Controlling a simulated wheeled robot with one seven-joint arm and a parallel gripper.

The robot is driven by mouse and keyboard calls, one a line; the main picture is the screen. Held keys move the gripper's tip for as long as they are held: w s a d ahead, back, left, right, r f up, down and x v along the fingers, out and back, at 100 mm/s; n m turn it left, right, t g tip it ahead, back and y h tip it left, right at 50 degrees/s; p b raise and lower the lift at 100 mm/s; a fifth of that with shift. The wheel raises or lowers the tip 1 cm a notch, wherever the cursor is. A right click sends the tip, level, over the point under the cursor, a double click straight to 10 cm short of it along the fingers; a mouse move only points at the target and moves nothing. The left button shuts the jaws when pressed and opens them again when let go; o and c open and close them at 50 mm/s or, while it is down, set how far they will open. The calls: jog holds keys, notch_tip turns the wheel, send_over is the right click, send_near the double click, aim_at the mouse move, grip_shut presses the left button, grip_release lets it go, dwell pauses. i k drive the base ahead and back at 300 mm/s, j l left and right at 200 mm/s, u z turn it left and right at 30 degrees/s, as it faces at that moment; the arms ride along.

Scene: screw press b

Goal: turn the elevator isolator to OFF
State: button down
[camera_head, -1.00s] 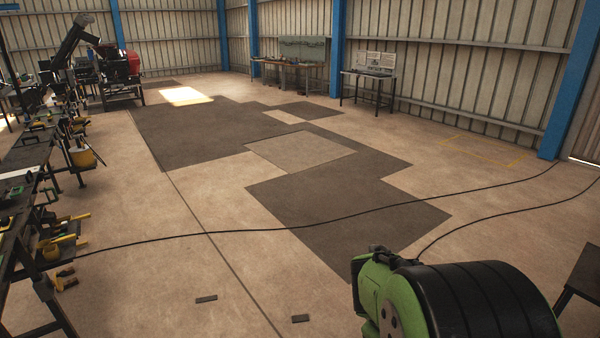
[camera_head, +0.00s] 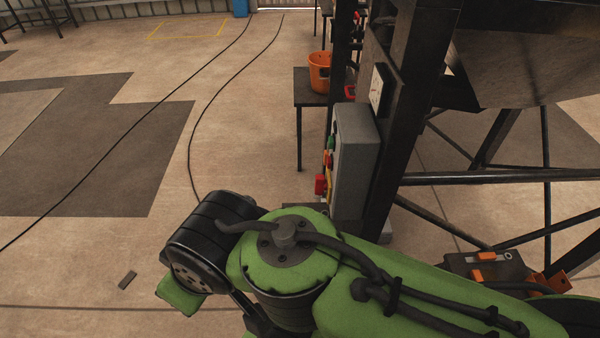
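A grey control box (camera_head: 355,155) is fixed to a dark steel post in the head view, seen nearly edge-on. Green, yellow and red controls (camera_head: 329,160) stick out from its left-facing side. I cannot tell which of them, if any, is the elevator isolator, or how it is set. My green arm crosses the lower part of the view, below and in front of the box. My gripper is not in view.
An orange bucket (camera_head: 319,72) stands on a small dark table (camera_head: 310,98) behind the box. A steel frame (camera_head: 480,178) with braces fills the right side. Black cables (camera_head: 190,145) run over the floor. The floor at left is mostly clear.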

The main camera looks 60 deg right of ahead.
aim_at(321, 182)
jog(key=z, duration=2.3)
jog(key=j+u, duration=0.1)
jog(key=u, duration=0.35)
jog(key=i+u, duration=0.1)
jog(key=u, duration=0.3)
jog(key=i+j+u, duration=0.1)
jog(key=u, duration=0.8)
jog(key=i+u, duration=0.15)
jog(key=u, duration=0.25)
